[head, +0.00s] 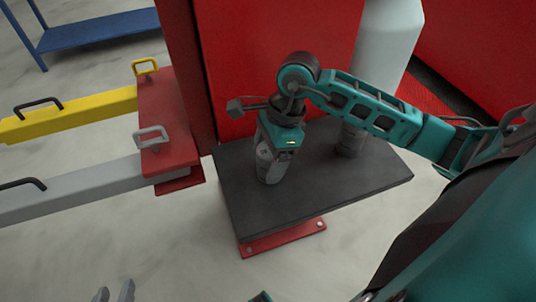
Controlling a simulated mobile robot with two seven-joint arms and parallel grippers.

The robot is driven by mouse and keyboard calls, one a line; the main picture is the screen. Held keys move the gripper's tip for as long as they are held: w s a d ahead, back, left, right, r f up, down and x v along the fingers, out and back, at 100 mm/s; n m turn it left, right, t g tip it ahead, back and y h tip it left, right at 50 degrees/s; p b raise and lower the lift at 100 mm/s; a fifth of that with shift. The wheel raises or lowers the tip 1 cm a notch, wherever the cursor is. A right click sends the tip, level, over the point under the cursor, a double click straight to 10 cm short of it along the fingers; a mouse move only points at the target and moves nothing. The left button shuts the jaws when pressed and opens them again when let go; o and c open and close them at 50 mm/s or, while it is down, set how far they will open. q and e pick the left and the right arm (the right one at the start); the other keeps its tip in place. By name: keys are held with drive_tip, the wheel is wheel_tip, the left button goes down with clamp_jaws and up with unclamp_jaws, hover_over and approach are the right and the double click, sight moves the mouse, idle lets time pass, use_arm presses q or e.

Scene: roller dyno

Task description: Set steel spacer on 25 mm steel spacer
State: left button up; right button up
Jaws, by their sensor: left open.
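My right gripper (270,180) comes in from the right and points down over the dark plate (330,190). Grey, rounded metal shows at its fingers, low over or on the plate. I cannot tell fingers from a spacer there, nor whether the jaws are shut on one. A dark grey cylindrical piece (350,142) shows on the plate behind my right arm, partly hidden. I cannot tell whether it is a spacer. My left gripper (114,294) is at the bottom left edge, its two grey fingertips apart and empty, well away from the plate.
A red upright (188,70) and red panel (280,45) stand behind the plate, with a pale column (388,45). Yellow (70,115) and grey (70,188) beams with handles meet a red block (165,115) at left.

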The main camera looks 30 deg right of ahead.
drive_tip(key=shift+o, duration=1)
drive_tip(key=shift+r, duration=0.2)
drive_tip(key=p+v, duration=0.2)
drive_tip(key=v, duration=0.8)
drive_tip(key=shift+r, duration=0.3)
drive_tip(key=shift+d+r, duration=0.2)
drive_tip(key=shift+r, duration=0.45)
drive_tip(key=shift+s, duration=0.1)
